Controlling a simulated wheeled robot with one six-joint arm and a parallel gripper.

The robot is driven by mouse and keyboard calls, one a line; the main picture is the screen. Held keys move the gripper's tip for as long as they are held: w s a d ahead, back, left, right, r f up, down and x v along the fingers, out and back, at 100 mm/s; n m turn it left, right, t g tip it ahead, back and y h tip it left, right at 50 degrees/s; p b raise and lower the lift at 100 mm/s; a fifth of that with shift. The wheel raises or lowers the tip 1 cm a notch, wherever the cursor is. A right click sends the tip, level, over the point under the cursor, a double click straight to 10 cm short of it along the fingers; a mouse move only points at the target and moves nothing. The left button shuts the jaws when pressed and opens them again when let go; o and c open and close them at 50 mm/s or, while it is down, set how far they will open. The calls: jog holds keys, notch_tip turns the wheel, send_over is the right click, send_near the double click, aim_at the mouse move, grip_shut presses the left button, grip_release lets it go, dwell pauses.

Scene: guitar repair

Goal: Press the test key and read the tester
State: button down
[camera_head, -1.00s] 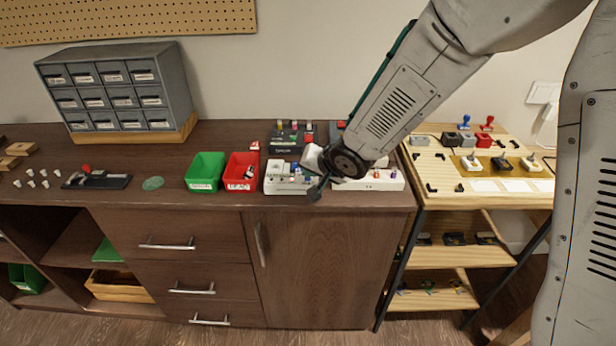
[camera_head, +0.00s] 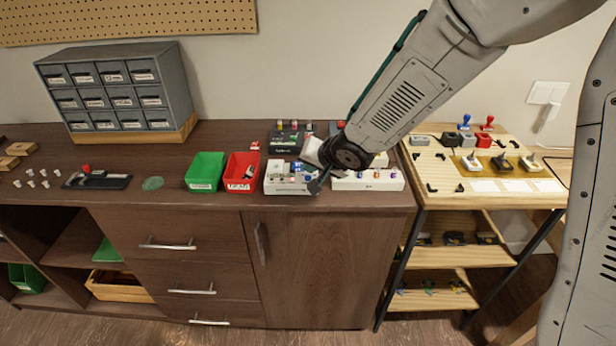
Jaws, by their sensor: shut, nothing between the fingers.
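A white box (camera_head: 280,186) with a small light panel and several blue and other small parts on top stands near the front edge of the dark worktop; it looks like the tester. My gripper (camera_head: 317,185) is shut and empty, pointing down at the right end of this box. Whether its tip touches the box or a key cannot be told from here. The gripper and wrist cover part of the box's right side. Any key under them is hidden, and any reading is too small to make out.
A white strip (camera_head: 367,184) with coloured knobs stands to the right. A black device (camera_head: 284,150) is behind the white box. Red (camera_head: 241,185) and green (camera_head: 203,187) bins stand left. A wooden stand (camera_head: 440,199) with small parts adjoins on the right.

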jog(key=shift+r, duration=2.45)
jog(key=shift+d+n, duration=0.15)
jog(key=shift+n, duration=0.15)
jog(key=s+d+r+n+g+h, duration=0.1)
jog(key=s+d+g+h, duration=0.1)
jog(key=s+d+h, duration=0.5)
jog(key=s+d+r+n+g+h, duration=0.15)
jog(key=s+d, duration=0.35)
jog(key=d, duration=0.7)
jog(key=s+d+r+g+y, duration=0.1)
jog(key=s+r, duration=0.3)
jog(key=s, duration=0.7)
jog(key=s+d+r+g+y, duration=0.1)
jog(key=s+d+r, duration=0.3)
jog(key=s, duration=0.7)
jog(key=shift+d+m+g+y, duration=0.2)
jog(key=shift+m+g+y, duration=0.2)
jog(key=shift+y, duration=0.25)
